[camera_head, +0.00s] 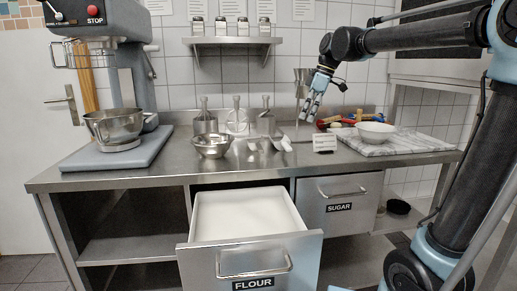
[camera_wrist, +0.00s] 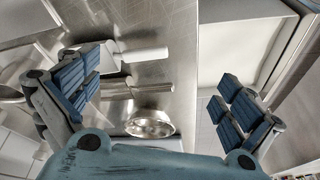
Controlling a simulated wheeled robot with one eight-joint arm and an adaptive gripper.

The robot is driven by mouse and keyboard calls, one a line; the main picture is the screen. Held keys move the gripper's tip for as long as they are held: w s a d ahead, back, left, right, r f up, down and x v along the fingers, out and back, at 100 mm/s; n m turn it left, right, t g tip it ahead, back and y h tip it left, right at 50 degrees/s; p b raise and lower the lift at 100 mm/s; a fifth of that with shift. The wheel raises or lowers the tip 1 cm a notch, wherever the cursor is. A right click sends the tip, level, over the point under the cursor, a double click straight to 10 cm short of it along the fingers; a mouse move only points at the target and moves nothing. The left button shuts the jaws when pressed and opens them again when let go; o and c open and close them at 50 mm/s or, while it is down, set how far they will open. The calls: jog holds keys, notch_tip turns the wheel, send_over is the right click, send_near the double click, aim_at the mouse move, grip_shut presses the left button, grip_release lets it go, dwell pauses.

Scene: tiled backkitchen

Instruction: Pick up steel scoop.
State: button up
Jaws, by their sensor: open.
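A steel tool that looks like the scoop (camera_wrist: 152,88) lies on the steel counter in the wrist view, between a white-handled scraper (camera_wrist: 146,54) and a steel bowl (camera_wrist: 150,123). In the head view the likely scoop (camera_head: 254,146) is small, just right of the bowl (camera_head: 211,146), and its shape is hard to make out. My gripper (camera_head: 311,112) hangs above the counter, right of the scoop and apart from it. In the wrist view its blue-padded fingers (camera_wrist: 158,98) are spread wide with nothing between them.
The flour drawer (camera_head: 248,250) is pulled out below the counter (camera_head: 180,160). Several lidded containers (camera_head: 237,120) stand behind the scoop. A mixer (camera_head: 112,60) stands left.

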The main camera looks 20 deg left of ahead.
jog(key=a+r+n+g, duration=0.1)
jog(key=a+r+n, duration=0.3)
jog(key=a, duration=0.8)
send_near(260, 145)
jog(key=shift+n, duration=0.3)
jog(key=x, duration=0.5)
jog(key=shift+w+a+r, duration=0.1)
jog(key=shift+w+a, duration=0.1)
jog(key=shift+a, duration=0.1)
jog(key=shift+x, duration=2.75)
jog(key=shift+d, duration=0.25)
jog(key=c, duration=0.9)
